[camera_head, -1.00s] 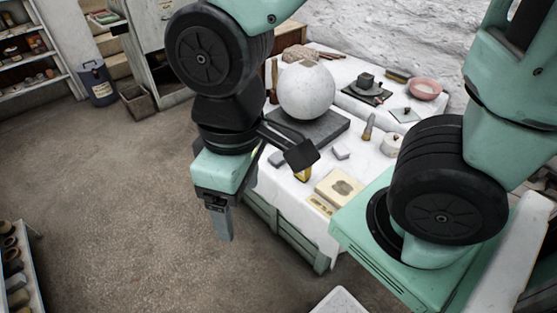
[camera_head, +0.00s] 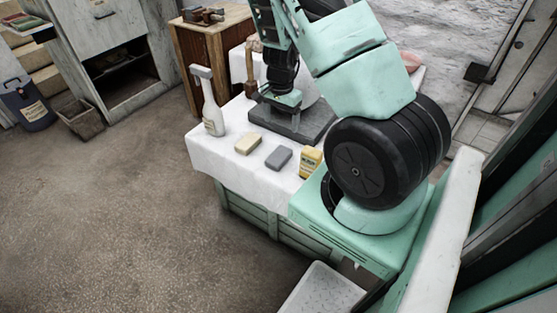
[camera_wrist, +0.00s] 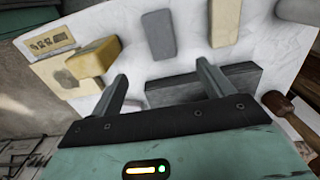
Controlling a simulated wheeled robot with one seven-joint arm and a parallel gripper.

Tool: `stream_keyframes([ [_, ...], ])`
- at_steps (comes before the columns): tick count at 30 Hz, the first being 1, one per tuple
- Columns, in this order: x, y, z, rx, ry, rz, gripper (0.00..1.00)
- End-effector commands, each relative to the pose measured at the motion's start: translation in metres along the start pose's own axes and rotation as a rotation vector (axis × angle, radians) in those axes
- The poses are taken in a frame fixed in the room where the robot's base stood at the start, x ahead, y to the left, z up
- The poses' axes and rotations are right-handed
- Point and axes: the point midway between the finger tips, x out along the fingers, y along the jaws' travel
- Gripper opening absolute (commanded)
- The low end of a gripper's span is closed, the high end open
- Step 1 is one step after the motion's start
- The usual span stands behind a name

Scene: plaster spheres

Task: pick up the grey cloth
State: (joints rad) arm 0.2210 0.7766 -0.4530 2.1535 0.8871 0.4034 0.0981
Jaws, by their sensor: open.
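A small grey rounded block (camera_head: 279,158) lies on the white-covered table, between a beige block and a yellow box. It also shows in the wrist view (camera_wrist: 158,34), beyond my fingertips. It is the only grey piece that could be the folded cloth; I cannot tell whether it is fabric. My gripper (camera_wrist: 163,75) is open, with nothing between its fingers. In the head view my gripper (camera_head: 283,102) is over the dark slab, behind the grey block and apart from it; its fingers are hard to make out there.
A dark grey slab (camera_head: 300,124) bears a pale sphere, mostly hidden by my arm.

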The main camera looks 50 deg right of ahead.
Motion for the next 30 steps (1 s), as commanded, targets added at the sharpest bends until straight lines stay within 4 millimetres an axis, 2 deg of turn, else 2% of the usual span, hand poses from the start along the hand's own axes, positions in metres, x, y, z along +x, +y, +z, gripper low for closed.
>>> stream_keyframes([
  [1, 0.014, 0.001, 0.001, 0.001, -0.003, 0.003, 0.80],
  [3, 0.029, 0.001, 0.001, -0.001, -0.003, 0.003, 0.80],
  [12, 0.086, 0.000, 0.002, -0.004, -0.004, 0.001, 0.80],
  [20, 0.104, -0.001, 0.003, -0.005, -0.003, 0.000, 0.80],
  [30, 0.149, -0.005, 0.005, -0.004, -0.003, -0.001, 0.80],
])
